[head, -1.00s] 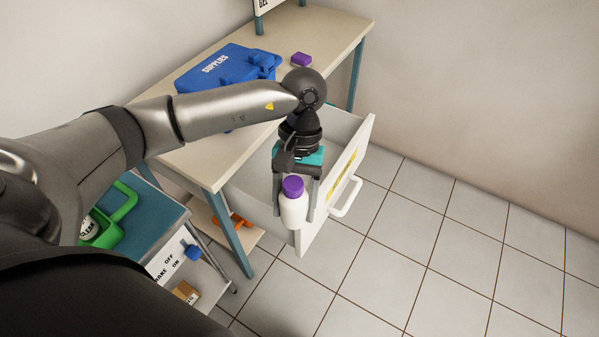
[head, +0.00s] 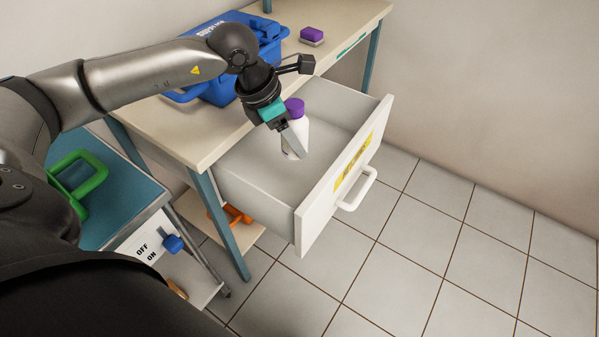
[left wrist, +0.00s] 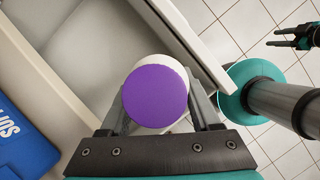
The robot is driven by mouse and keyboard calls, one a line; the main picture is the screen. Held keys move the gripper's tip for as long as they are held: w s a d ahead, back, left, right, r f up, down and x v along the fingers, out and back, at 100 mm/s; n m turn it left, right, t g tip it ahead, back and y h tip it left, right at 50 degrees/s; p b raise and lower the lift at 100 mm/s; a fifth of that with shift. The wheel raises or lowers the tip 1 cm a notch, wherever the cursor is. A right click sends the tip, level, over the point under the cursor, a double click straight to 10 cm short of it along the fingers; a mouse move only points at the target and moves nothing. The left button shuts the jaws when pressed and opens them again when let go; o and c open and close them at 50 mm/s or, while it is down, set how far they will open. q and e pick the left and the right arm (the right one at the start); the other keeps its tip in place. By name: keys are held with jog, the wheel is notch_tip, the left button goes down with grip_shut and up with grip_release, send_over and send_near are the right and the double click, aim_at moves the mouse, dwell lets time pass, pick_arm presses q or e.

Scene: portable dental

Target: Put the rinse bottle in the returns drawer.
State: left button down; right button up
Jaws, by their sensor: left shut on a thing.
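The rinse bottle (head: 301,130) is white with a purple cap and is upright or nearly so. My left gripper (head: 292,143) is shut on it, with a finger on each side of the body in the left wrist view (left wrist: 160,112). The purple cap (left wrist: 155,95) faces that camera. The bottle is within the open returns drawer (head: 322,200), low between its walls. I cannot tell whether its base touches the drawer floor. The drawer front has a yellow label, too small to read. My right gripper (left wrist: 272,38) shows small in the left wrist view, its fingers apart and empty.
The drawer hangs under a beige table (head: 185,130). On the table are a blue supplies case (head: 225,85) and a purple-topped block (head: 312,35). A teal-topped cart (head: 120,205) with a green handle stands at the left. The drawer floor around the bottle looks clear.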

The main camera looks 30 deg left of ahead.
pick_arm(q)
jog(key=w+a+n+y+b, duration=0.2)
jog(key=n+b, duration=0.1)
jog(key=n, duration=0.2)
jog(key=n+y+b, duration=0.2)
jog(key=n+b, duration=0.3)
jog(key=b, duration=0.2)
send_over(292, 188)
jog(key=s, duration=0.2)
notch_tip(292, 188, down, 15)
pick_arm(e)
jog(key=w+r+t, duration=0.2)
jog(key=w+r, duration=0.3)
jog(key=r, duration=0.7)
pick_arm(q)
jog(key=shift+w+d+f+t+b, duration=0.1)
jog(key=shift+f+t+b, duration=0.35)
jog(key=shift+f, duration=0.7)
jog(key=shift+f+b, duration=0.5)
jog(key=shift+f, duration=0.45)
jog(key=shift+f+b, duration=0.3)
jog(key=shift+f, duration=0.5)
pick_arm(e)
jog(key=w+a+t+y, duration=0.2)
jog(key=w+a+t, duration=0.2)
jog(key=a, duration=0.2)
jog(key=shift+t+y, duration=0.3)
